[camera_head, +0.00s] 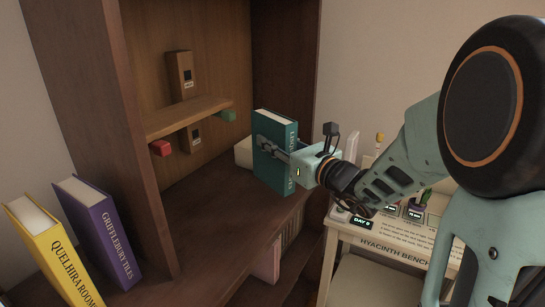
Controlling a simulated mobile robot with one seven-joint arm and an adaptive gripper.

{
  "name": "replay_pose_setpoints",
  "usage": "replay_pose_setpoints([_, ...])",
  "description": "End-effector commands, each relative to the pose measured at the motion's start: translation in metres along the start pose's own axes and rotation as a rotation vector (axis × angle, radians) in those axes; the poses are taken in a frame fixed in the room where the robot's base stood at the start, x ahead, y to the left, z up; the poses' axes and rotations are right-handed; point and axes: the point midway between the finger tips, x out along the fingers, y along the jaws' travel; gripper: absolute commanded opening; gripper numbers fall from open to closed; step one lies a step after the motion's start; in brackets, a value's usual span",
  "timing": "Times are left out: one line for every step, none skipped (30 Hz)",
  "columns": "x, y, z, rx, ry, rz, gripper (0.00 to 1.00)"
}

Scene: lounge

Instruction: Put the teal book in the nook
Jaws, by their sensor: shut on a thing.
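The teal book (271,181) is upright, with its white page edges on top and its lettered spine turned to the right. My gripper (277,147) is shut on the book, with a finger lying across its broad face. The book is in front of the right part of a brown wooden bookcase (194,232). I cannot tell whether its bottom edge touches the wood below. The bookcase has an open recess with a small wooden shelf (188,117) at its left. Which space is the nook is not marked.
A purple book (99,232) and a yellow book (47,252) stand at the left, outside the bookcase's upright panel. A white object (243,152) is behind the teal book. A labelled bench (396,247) stands right.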

Motion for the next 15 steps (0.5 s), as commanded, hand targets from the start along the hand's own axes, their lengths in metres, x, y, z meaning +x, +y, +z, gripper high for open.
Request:
replay_pose_setpoints([0.002,0.000,-0.010,0.001,-0.002,0.000,0.00])
replay_pose_setpoints([0.001,0.000,-0.015,0.001,-0.002,0.000,0.00])
replay_pose_setpoints([0.001,0.000,-0.021,0.002,-0.001,0.000,0.00])
replay_pose_setpoints([0.001,0.000,-0.025,0.002,-0.001,0.000,0.00])
replay_pose_setpoints([0.001,0.000,-0.028,0.002,-0.002,0.000,0.00])
replay_pose_setpoints([0.001,0.000,-0.031,0.002,-0.002,0.000,0.00])
replay_pose_setpoints([0.001,0.000,-0.032,0.001,-0.002,0.000,0.00])
replay_pose_setpoints([0.001,0.000,-0.033,0.001,-0.002,0.000,0.00])
replay_pose_setpoints([0.001,0.000,-0.032,0.001,-0.002,0.000,0.00])
replay_pose_setpoints([0.001,0.000,-0.031,0.000,-0.003,0.000,0.00])
replay_pose_setpoints([0.001,0.000,-0.031,0.000,-0.002,0.000,0.00])
replay_pose_setpoints([0.001,0.000,-0.030,0.000,-0.002,0.000,0.00])
replay_pose_setpoints([0.001,0.000,-0.030,0.000,-0.002,0.000,0.00])
replay_pose_setpoints([0.001,0.000,-0.030,0.000,-0.002,0.000,0.00])
replay_pose_setpoints([0.001,0.000,-0.030,0.000,-0.002,0.000,0.00])
